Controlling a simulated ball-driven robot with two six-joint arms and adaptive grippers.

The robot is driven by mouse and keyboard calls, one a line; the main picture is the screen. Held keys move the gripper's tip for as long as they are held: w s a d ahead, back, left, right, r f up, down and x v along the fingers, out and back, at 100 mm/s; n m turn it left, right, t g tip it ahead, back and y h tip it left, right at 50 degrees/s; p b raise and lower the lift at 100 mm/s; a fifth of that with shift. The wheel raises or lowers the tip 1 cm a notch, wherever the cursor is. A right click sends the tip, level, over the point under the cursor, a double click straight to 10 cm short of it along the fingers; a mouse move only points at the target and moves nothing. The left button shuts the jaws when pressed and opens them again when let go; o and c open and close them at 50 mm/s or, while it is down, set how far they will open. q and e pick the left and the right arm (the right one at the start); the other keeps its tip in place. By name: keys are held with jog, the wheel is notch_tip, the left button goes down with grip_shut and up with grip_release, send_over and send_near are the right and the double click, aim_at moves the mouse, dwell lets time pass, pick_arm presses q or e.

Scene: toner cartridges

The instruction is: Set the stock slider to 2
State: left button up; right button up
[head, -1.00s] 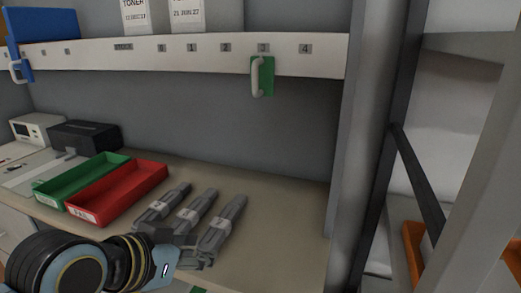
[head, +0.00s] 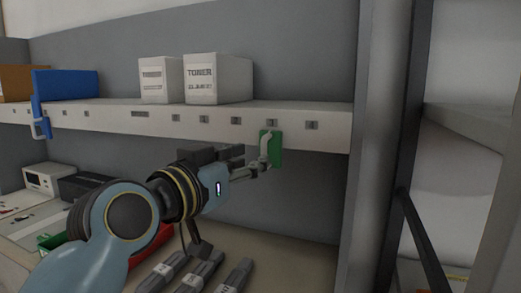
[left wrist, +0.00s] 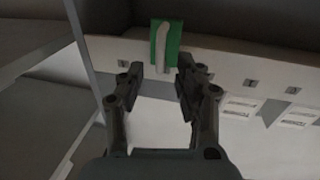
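The green stock slider (head: 276,150) with its pale handle (head: 264,148) hangs on the white shelf edge, under the label that read 3 in the earlier head view. It also shows at the top of the left wrist view (left wrist: 173,42). My left gripper (head: 262,168) is raised just in front of the handle. In the left wrist view my left gripper (left wrist: 160,65) has its two fingers apart, with the handle ahead of and between the tips. I cannot tell whether a finger touches it. My right gripper is in neither view.
The label left of the slider (head: 236,121) marks 2. A blue slider (head: 38,118) hangs at the rail's far left. White toner boxes (head: 218,80) stand on the shelf. Several grey cartridges (head: 200,270) and a red tray (head: 150,246) lie below. A grey post (head: 375,150) stands right.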

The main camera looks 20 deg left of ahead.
pick_arm(q)
jog(key=shift+p+x, duration=0.35)
jog(key=shift+x, duration=1.95)
grip_shut()
